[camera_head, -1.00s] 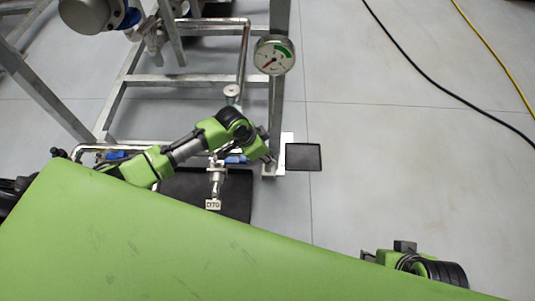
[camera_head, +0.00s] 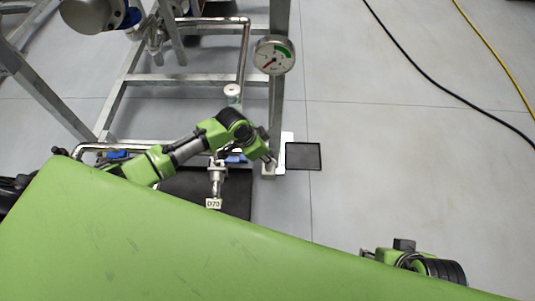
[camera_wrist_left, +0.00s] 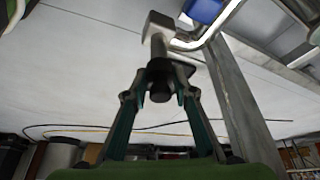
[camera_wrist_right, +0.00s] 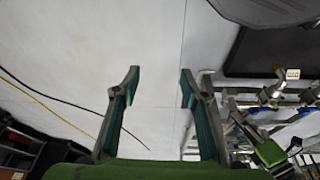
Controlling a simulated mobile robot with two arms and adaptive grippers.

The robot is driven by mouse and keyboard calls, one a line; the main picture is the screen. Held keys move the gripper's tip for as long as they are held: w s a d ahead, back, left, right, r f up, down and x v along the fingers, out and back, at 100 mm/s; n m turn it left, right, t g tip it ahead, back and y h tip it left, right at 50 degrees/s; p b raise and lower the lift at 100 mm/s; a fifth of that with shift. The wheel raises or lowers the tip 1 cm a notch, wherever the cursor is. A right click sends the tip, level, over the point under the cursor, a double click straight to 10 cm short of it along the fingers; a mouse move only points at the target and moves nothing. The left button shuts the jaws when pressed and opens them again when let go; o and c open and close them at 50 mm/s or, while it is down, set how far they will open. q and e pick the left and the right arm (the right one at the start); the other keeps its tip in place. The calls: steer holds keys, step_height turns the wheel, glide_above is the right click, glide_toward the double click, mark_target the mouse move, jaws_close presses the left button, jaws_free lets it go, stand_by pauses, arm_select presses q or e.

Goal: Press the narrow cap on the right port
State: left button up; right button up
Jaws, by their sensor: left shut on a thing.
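In the left wrist view, my left gripper (camera_wrist_left: 158,92) is shut on a small black cap (camera_wrist_left: 160,84). The cap is in line with the end of a grey metal port (camera_wrist_left: 157,42), and its wider collar appears to meet the port's stem. I cannot tell how far the cap is seated. In the head view, the left arm reaches across to the foot of the skid's right post, and the cap cannot be made out there. My right gripper (camera_wrist_right: 160,80) is open and empty over the floor, far from the port.
The skid's steel frame (camera_head: 180,78) carries a round gauge (camera_head: 273,55) above the left arm. A valve tagged D70 (camera_head: 213,203) hangs over a black mat (camera_head: 235,187). A small black tray (camera_head: 303,156) lies right of the post. Open floor and two cables are further right.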

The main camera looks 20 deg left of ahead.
steer(key=shift+w+f, duration=0.1)
stand_by(0.4)
steer(key=shift+f, duration=0.3)
steer(key=shift+w+f, duration=0.1)
steer(key=shift+f, duration=0.05)
steer(key=shift+w+f, duration=0.15)
steer(key=shift+w, duration=0.1)
arm_select(q)
steer(key=shift+p, duration=0.3)
arm_select(e)
steer(key=shift+a+f, duration=0.1)
steer(key=shift+f, duration=0.25)
steer(key=shift+f, duration=0.15)
arm_select(q)
steer(key=o, duration=1.4)
steer(key=shift+c, duration=0.2)
arm_select(e)
steer(key=shift+s, duration=0.1)
